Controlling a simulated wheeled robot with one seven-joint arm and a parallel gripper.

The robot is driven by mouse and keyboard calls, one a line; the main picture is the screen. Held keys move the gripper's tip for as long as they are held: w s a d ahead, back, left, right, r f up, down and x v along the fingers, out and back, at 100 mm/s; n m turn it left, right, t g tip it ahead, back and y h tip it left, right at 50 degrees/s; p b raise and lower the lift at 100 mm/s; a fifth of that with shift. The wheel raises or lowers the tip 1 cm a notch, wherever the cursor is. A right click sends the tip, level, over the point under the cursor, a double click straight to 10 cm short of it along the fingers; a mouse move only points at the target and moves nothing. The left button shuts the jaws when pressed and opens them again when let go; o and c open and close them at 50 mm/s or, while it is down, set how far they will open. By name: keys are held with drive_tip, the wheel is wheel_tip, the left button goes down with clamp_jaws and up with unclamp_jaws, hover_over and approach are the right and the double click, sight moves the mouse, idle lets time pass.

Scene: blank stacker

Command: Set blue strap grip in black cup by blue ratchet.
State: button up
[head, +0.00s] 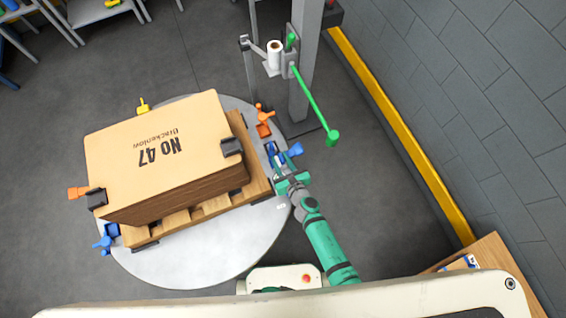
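A blue ratchet (294,150) stands at the right rim of the round grey turntable (190,270). A darker blue piece (271,150), possibly the strap grip, shows just left of it at my fingertips. My green gripper (281,168) reaches up to these blue parts. The fingers are too small and overlapped to tell whether they hold anything. One black cup (232,147) sits on the right edge of the large carton (115,165). Another black cup (97,199) sits at its left corner. A second blue ratchet (105,239) is at the lower left.
The carton rests on a wooden pallet (262,187). Orange ratchets (264,122) (78,192) and a yellow one (143,105) surround it. A grey post (304,70) with a green bar (311,97) rises just beyond my gripper. A yellow rail (400,135) runs along the right wall.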

drive_tip(key=shift+s+d+r, duration=0.25)
drive_tip(key=shift+s+d, duration=0.05)
drive_tip(key=shift+s, duration=0.25)
drive_tip(key=s+d+r+m, duration=0.1)
drive_tip(key=s+r+m, duration=0.5)
drive_tip(key=s+m, duration=0.35)
drive_tip(key=s+d+r+m, duration=0.1)
drive_tip(key=s+r+m, duration=0.5)
drive_tip(key=s+m, duration=0.35)
drive_tip(key=s+a+r+m+t+h, duration=0.1)
drive_tip(key=s+r+m, duration=0.3)
drive_tip(key=r+m, duration=0.4)
drive_tip(key=s+a+r+m+t+h, duration=0.1)
drive_tip(key=s+a+r+m+h, duration=0.2)
drive_tip(key=r+m, duration=0.6)
drive_tip(key=s+a+m, duration=0.1)
drive_tip(key=s+m, duration=0.1)
drive_tip(key=m, duration=0.1)
drive_tip(key=shift+s+a+m, duration=0.15)
drive_tip(key=shift+s+m, duration=0.1)
drive_tip(key=shift+m, duration=0.05)
